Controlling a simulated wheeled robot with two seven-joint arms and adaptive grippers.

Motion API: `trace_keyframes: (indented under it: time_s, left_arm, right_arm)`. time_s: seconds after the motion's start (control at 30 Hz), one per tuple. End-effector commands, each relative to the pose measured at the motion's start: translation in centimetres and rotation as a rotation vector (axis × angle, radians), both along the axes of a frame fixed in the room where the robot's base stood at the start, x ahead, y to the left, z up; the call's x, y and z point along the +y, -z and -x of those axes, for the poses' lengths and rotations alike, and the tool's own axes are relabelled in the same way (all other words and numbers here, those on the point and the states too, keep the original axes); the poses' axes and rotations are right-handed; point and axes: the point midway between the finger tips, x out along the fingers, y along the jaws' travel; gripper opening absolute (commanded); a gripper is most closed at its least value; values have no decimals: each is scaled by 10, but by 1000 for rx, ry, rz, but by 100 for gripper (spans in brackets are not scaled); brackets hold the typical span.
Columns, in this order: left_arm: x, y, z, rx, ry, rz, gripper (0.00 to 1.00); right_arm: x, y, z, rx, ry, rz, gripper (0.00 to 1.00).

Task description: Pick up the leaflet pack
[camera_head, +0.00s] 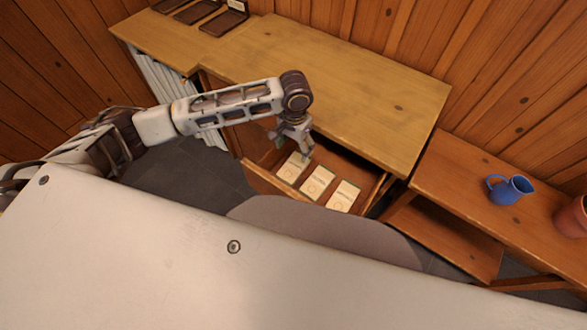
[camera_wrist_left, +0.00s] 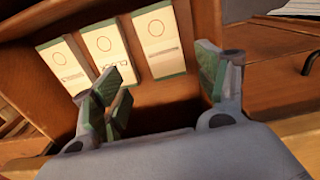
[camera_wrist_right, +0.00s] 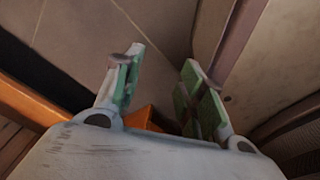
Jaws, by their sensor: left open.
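Three flat cream leaflet packs with green edges lie side by side in the open drawer: the left one (camera_head: 293,167), the middle one (camera_head: 317,183) and the right one (camera_head: 343,196). The left wrist view also shows three packs, including a rightmost one (camera_wrist_left: 158,38) and a middle one (camera_wrist_left: 104,44); their print is too small to read surely. My left gripper (camera_head: 304,153) is open and empty, pointing down by the left pack. In the left wrist view its fingers (camera_wrist_left: 163,88) stand apart. My right gripper (camera_wrist_right: 163,85) is open and empty over the floor, outside the head view.
The drawer front (camera_head: 270,184) and walls surround the packs, under a wooden desk (camera_head: 350,85). A lower bench (camera_head: 450,185) at right carries a blue jug (camera_head: 510,189) and a terracotta pot (camera_head: 572,217). Dark trays (camera_head: 222,22) stand at the back left.

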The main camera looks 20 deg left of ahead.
Motion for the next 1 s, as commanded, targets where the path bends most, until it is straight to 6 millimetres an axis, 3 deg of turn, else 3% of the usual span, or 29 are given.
trace_keyframes:
  time_s: [0.5, 1.0]
  left_arm:
    - [0, 63, 0, 0, 0, 1, 73]
    - [0, 69, 0, 0, 1, 0, 73]
  right_arm:
    - [11, -2, -21, -20, 1, -11, 40]
    - [12, 0, -12, -7, 4, -12, 40]
